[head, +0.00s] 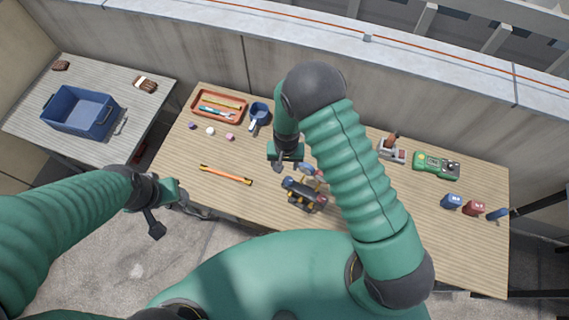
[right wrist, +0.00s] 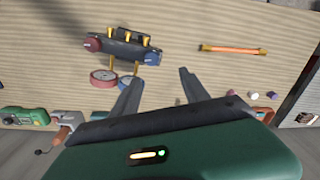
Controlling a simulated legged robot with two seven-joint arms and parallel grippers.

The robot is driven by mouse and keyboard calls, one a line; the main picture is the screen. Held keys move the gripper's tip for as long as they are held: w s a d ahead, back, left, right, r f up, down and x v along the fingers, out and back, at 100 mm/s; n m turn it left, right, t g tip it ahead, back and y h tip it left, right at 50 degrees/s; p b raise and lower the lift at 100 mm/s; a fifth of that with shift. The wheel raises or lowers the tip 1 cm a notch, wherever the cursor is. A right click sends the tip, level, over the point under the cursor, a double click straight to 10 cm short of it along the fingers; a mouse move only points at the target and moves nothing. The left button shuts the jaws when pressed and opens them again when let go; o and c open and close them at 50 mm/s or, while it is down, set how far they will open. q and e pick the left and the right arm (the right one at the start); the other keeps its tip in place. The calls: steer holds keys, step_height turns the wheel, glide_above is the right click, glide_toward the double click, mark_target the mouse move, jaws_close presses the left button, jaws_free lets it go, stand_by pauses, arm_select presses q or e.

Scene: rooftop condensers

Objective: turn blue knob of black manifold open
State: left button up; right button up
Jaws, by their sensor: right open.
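The black manifold (head: 305,196) lies on the wooden table (head: 400,225), in front of my right gripper. In the right wrist view the manifold (right wrist: 124,48) has a blue knob (right wrist: 152,58) at its right end and a red knob (right wrist: 92,44) at its left end. Two round gauges (right wrist: 104,77) on brass stems stand beside it. My right gripper (right wrist: 161,72) is open and empty; its fingertips point toward the blue knob side, apart from it. It also shows in the head view (head: 281,163). My left gripper (head: 180,223) is open and empty near the table's left front edge.
An orange bar (head: 226,175) lies left of the manifold. A blue crate (head: 80,112) sits on a side table.

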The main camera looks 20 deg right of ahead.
step_height(320, 180, up, 8)
steer(key=p, duration=0.5)
steer(key=shift+a, duration=0.15)
steer(key=shift+f, duration=0.15)
steer(key=shift+a, duration=0.1)
step_height(320, 180, up, 17)
steer(key=b, duration=0.5)
steer(key=shift+s, duration=0.15)
steer(key=shift+f, duration=0.1)
